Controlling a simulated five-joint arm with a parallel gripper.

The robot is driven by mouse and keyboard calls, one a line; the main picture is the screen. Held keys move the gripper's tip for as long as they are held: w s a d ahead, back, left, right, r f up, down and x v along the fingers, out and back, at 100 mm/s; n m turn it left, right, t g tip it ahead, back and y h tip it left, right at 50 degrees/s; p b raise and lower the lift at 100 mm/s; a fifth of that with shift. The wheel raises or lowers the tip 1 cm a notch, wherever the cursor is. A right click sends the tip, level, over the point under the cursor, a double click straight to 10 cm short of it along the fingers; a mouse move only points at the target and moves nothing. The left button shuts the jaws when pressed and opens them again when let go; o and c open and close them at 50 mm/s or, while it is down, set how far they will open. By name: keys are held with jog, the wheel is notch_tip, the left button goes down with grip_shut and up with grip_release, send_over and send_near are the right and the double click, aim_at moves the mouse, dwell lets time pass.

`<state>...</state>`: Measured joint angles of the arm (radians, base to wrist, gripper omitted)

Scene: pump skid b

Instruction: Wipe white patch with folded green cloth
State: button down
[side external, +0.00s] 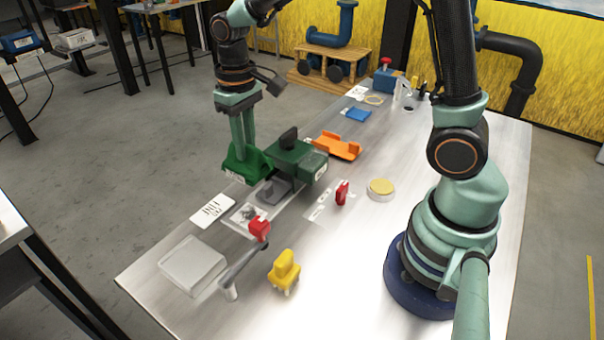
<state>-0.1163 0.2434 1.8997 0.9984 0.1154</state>
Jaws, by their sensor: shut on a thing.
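My gripper (243,148) points down near the table's far left edge. It is shut on the folded green cloth (243,166), which hangs at its fingertips beside a dark green block-shaped unit (296,160). I cannot tell whether the cloth touches the table. A white card-like area with dark marks (212,210) lies on the table, below and left of the cloth in the picture. I cannot tell whether it is the white patch; the cloth and gripper may hide part of the surface there.
The metal table (335,255) holds a red-handled lever (246,252), a yellow piece (285,268), a red piece (342,193), a yellow-topped disc (381,188), an orange bracket (338,146) and a pale box (194,262). The front middle is mostly clear.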

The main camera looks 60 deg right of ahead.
aim_at(228, 163)
jog(key=w+a+f, duration=0.2)
jog(key=a, duration=0.1)
jog(key=shift+w+f, duration=0.25)
jog(key=shift+f, duration=4.05)
jog(key=shift+s, duration=3.5)
jog(key=shift+w, duration=3.35)
jog(key=shift+w+r, duration=0.1)
jog(key=shift+w, duration=0.15)
jog(key=shift+s+r, duration=0.1)
jog(key=shift+r, duration=3.95)
